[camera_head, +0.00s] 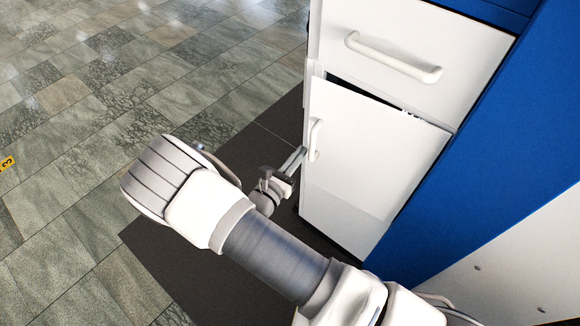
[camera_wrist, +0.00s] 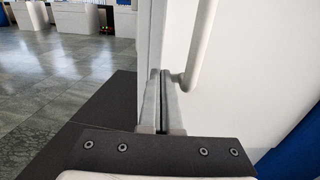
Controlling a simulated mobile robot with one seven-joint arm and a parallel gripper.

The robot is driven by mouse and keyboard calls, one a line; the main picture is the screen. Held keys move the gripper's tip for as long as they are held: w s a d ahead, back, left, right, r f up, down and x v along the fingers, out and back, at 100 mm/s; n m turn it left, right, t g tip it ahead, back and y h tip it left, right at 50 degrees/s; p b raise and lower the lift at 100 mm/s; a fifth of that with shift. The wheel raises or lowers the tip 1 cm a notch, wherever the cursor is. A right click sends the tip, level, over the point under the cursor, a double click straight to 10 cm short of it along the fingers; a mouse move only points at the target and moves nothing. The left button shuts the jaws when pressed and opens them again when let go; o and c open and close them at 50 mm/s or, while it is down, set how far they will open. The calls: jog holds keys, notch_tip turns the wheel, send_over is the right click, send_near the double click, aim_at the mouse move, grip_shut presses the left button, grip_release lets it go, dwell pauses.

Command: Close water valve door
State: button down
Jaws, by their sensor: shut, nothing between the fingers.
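The water valve door appears to be the white lower door (camera_head: 370,150) of the cabinet in the head view. It stands slightly ajar, with a dark gap along its top edge. Its white vertical handle (camera_head: 316,139) is near its left edge. The handle also shows in the wrist view (camera_wrist: 200,45). My gripper (camera_head: 303,152) is shut and empty, with its fingertips at the door's left edge, beside the handle. In the wrist view the fingers (camera_wrist: 163,74) point at the white door surface left of the handle. I cannot tell whether they touch it.
A white drawer (camera_head: 410,45) with a horizontal handle (camera_head: 393,57) is above the door. A blue panel (camera_head: 500,130) stands to the right. A dark mat (camera_head: 180,255) lies on the tiled floor. The floor (camera_head: 90,120) on the left is open.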

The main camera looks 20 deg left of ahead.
jog(key=shift+w+d, duration=0.1)
jog(key=shift+w, duration=0.2)
jog(key=shift+w+d+m+h, duration=0.2)
jog(key=shift+w+m+h, duration=0.3)
jog(key=shift+w, duration=0.6)
jog(key=shift+s, duration=0.15)
